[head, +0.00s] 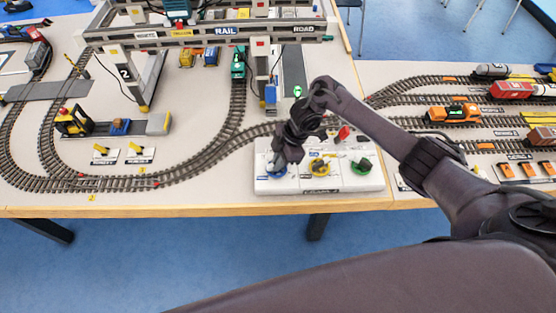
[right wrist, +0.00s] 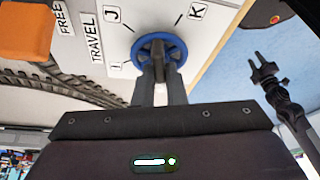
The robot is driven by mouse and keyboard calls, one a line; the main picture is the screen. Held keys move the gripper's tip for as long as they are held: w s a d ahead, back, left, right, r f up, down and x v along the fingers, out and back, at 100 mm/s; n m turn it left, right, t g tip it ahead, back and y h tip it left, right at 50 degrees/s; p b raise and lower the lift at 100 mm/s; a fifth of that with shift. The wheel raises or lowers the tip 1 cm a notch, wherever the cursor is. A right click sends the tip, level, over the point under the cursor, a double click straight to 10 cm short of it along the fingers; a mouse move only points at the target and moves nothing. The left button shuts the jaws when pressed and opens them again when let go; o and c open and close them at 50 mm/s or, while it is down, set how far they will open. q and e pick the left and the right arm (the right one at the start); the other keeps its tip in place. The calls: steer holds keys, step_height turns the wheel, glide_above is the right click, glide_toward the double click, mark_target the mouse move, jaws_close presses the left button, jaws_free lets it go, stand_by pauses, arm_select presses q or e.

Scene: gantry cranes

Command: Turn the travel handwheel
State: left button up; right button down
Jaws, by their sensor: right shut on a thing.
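The travel handwheel is a blue wheel (right wrist: 160,46) on a white panel, beside the printed word TRAVEL and the letters J and K. In the head view the blue wheel (head: 276,172) is at the left end of the white control panel (head: 300,185), mostly hidden under my right gripper (head: 281,162). My right gripper (right wrist: 160,72) is shut on the middle of the wheel, pointing down at it.
A yellow wheel (head: 319,168) and a green wheel (head: 362,168) sit to the right on the same panel. Model tracks (head: 200,165) curve left of the panel, and a model gantry crane (head: 226,32) stands behind.

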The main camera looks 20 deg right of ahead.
mark_target(287, 167)
steer(key=c, duration=1.5)
jaws_free()
steer(key=shift+r, duration=0.15)
steer(key=v, duration=0.7)
steer(key=shift+d+r, duration=0.2)
steer(key=shift+r, duration=0.05)
